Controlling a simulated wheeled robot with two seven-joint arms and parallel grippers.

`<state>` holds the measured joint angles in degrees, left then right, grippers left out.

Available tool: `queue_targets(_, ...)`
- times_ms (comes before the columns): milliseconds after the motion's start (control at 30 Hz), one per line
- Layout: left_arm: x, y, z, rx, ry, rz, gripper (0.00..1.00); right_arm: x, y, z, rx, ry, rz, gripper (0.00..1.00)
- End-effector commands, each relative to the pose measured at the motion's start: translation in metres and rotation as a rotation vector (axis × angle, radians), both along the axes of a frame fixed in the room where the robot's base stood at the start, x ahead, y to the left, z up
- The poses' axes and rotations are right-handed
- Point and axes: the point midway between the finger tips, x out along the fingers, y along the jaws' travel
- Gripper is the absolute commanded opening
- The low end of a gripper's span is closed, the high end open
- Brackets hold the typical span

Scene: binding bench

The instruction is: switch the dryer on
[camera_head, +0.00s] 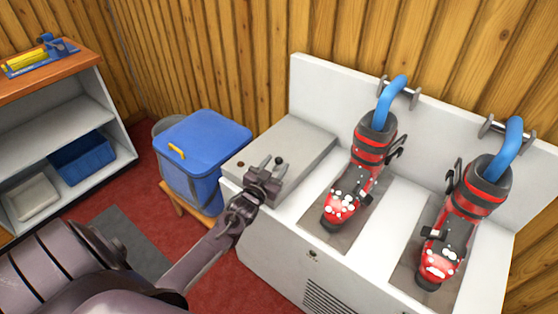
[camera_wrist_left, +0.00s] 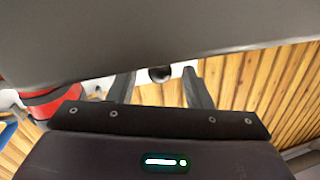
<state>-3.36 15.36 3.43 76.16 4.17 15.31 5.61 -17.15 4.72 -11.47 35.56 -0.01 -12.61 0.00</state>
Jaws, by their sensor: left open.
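The dryer (camera_head: 270,240) is a white bench-like unit with an upright back panel. Two blue hoses (camera_head: 391,94) lead down into two red-and-black ski boots (camera_head: 368,152) on it. A small dark round fitting (camera_head: 312,254) shows on its front face. My left gripper (camera_head: 268,164) is above the grey raised box (camera_head: 300,146) at the dryer's left end, beside a small dark knob. In the left wrist view a dark round knob (camera_wrist_left: 159,74) shows between the open, empty fingers. I cannot tell whether they touch it. The right gripper is not in view.
A blue lidded bin (camera_head: 203,135) stands on a wooden stool left of the dryer. A shelf unit (camera_head: 52,115) with a blue tray (camera_head: 82,160) is at the far left. Red carpet (camera_head: 225,270) lies clear in front. A wood-plank wall (camera_head: 225,50) stands behind.

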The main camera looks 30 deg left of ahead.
Motion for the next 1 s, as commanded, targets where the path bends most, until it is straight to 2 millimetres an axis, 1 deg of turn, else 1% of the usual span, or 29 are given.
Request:
queue_targets(33, 0.008, 0.001, 0.001, 0.000, -0.001, 0.000, 0.45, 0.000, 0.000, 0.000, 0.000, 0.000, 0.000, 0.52)
queue_targets(200, 0.023, 0.002, 0.000, 0.001, 0.000, -0.001, 0.45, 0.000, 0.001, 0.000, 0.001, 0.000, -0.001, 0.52)
queue_targets(333, 0.027, 0.003, 0.000, 0.001, 0.001, -0.001, 0.45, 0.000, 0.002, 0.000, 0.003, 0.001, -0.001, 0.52)
queue_targets(533, 0.027, 0.003, 0.000, 0.001, 0.001, -0.001, 0.45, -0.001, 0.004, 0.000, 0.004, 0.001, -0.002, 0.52)
queue_targets(567, 0.027, 0.003, 0.000, 0.001, 0.001, -0.001, 0.43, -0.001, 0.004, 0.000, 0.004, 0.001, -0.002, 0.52)
queue_targets(800, 0.026, 0.003, 0.000, 0.001, 0.001, -0.001, 0.11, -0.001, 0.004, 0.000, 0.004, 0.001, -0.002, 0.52)
queue_targets(900, 0.026, 0.003, 0.000, 0.001, 0.001, -0.001, 0.00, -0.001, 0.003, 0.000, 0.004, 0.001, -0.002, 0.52)
queue_targets(1000, 0.026, 0.003, 0.000, 0.000, 0.002, -0.001, 0.00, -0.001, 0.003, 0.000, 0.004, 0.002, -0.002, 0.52)
